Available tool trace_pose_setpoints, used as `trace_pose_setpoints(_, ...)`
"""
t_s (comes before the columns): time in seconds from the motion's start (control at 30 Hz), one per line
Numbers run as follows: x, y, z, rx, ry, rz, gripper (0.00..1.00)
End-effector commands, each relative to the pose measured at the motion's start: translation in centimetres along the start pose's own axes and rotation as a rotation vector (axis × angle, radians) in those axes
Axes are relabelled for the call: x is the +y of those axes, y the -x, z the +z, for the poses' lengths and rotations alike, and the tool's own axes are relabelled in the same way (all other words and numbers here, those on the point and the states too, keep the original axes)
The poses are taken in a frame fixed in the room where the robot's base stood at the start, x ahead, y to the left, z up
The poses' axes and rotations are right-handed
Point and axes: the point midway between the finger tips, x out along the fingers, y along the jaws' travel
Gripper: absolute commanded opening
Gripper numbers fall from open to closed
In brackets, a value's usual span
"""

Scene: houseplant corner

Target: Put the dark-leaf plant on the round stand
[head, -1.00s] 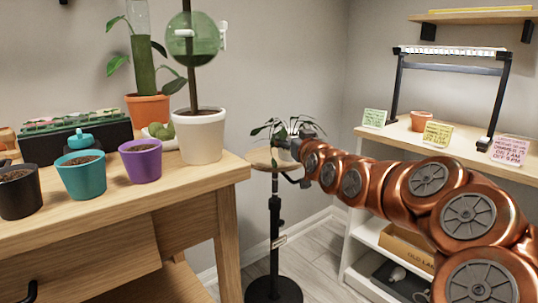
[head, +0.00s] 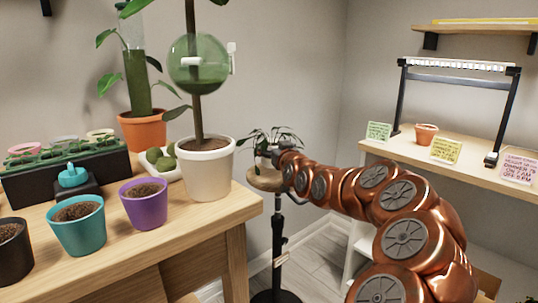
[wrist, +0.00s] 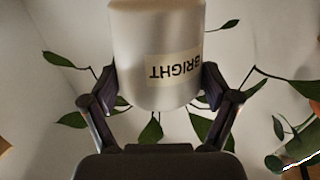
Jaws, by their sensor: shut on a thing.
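The dark-leaf plant (head: 283,135) has narrow dark green leaves and a small pale pot (head: 263,162). In the wrist view the white pot (wrist: 157,30) fills the upper middle, with a "BRIGHT" label upside down and leaves around it. My gripper (head: 278,157) is shut on the pot, one finger on each side. My gripper hides part of the pot and the stand's right side.
The wooden table (head: 185,240) at left holds a large white pot (head: 206,172), a purple pot (head: 143,208), a teal pot (head: 77,232) and other plants. A shelf (head: 462,167) with note cards and a lamp frame stands at right. Bare floor shows between.

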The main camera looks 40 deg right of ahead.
Motion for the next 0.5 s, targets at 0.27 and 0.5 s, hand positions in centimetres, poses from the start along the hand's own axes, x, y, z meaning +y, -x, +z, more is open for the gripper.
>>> trace_pose_setpoints(0.27,0.4,-0.1,3.4,0.001,0.001,0.005,0.36)
trace_pose_setpoints(0.5,0.4,-0.1,3.4,0.003,0.002,0.006,0.36)
